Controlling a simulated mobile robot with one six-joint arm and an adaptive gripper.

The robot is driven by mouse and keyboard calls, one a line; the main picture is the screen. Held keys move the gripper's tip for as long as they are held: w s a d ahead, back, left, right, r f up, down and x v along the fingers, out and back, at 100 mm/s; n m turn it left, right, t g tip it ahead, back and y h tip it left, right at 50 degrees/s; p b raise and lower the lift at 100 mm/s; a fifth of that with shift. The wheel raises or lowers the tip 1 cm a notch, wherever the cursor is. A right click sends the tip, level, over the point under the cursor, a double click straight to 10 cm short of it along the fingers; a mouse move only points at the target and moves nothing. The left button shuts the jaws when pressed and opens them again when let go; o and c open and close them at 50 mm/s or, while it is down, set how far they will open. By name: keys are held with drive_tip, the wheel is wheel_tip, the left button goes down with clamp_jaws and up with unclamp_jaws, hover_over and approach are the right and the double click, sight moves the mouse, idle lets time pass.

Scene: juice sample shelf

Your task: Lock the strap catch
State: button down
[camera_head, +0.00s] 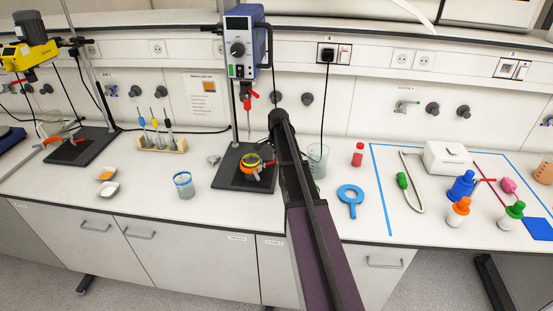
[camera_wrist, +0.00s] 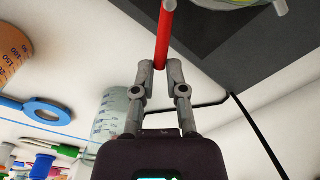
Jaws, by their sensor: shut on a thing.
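A red rod-like lever (camera_wrist: 165,32) runs up from between the fingertips of my gripper (camera_wrist: 160,68) in the wrist view. My gripper is shut on it. In the head view my dark arm covers the gripper. Part of a glass vessel (camera_wrist: 240,4) shows at the top edge of the wrist view. I cannot tell whether the catch is locked.
A blue-grey stirrer unit (camera_head: 239,45) hangs on the stand above the vessel. A blue-rimmed jar (camera_head: 184,186) stands left.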

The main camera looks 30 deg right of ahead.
drive_tip(key=n, duration=0.1)
drive_tip(key=w+n, duration=0.1)
drive_tip(key=n, duration=0.1)
drive_tip(key=shift+w+a, duration=0.1)
drive_tip(key=shift+w, duration=0.2)
drive_tip(key=n, duration=0.1)
drive_tip(key=w+n, duration=0.1)
drive_tip(key=n, duration=0.1)
drive_tip(key=shift+a, duration=0.25)
drive_tip(key=n, duration=0.1)
drive_tip(key=w+n, duration=0.1)
drive_tip(key=shift+w+a+n, duration=0.1)
drive_tip(key=shift+a+n, duration=0.2)
drive_tip(key=shift+a, duration=0.1)
drive_tip(key=shift+w+a+n+y, duration=0.15)
drive_tip(key=shift+w+a+n, duration=0.15)
drive_tip(key=shift+n, duration=0.55)
drive_tip(key=shift+w+a+n+y, duration=0.15)
drive_tip(key=shift+a+n, duration=0.1)
drive_tip(key=shift+n, duration=0.6)
drive_tip(key=c, duration=0.7)
unclamp_jaws()
drive_tip(key=shift+d+m, duration=0.1)
drive_tip(key=shift+m, duration=0.2)
